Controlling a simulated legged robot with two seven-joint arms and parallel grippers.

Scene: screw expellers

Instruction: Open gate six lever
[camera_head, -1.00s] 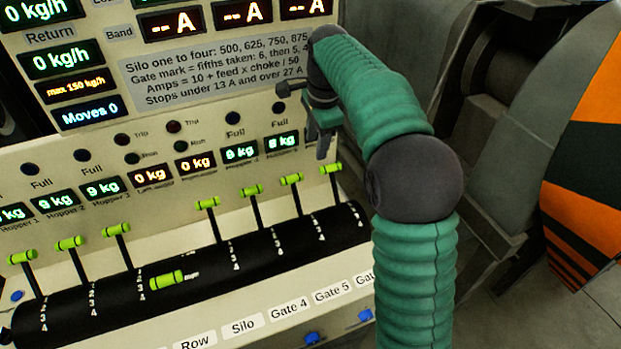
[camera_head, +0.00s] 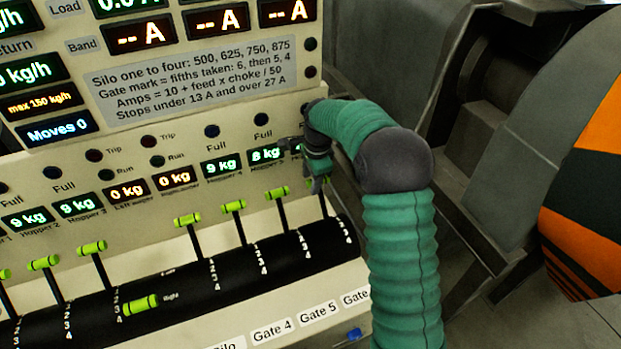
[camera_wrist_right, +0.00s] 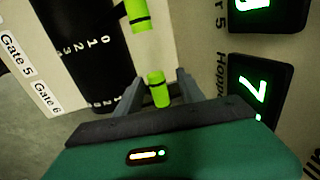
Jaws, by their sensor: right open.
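The gate six lever is the rightmost lever, with a black stem (camera_head: 324,208) rising from the black slotted drum. Its lime-green handle is mostly hidden by my gripper in the head view. In the right wrist view the gate six handle (camera_wrist_right: 159,91) lies between the two fingers. My right gripper (camera_head: 316,184) is open around that handle; contact cannot be told. The gate five lever handle (camera_head: 278,192) stands just to the left, and it also shows in the wrist view (camera_wrist_right: 138,14). My left gripper is not in view.
More lime-handled levers stand to the left; one handle (camera_head: 140,305) is tipped toward me. The display panel (camera_head: 200,75) rises behind, with hopper readouts (camera_head: 265,154) close to my right gripper. Dark machinery (camera_head: 480,140) and an orange-striped drum (camera_head: 590,170) are at right.

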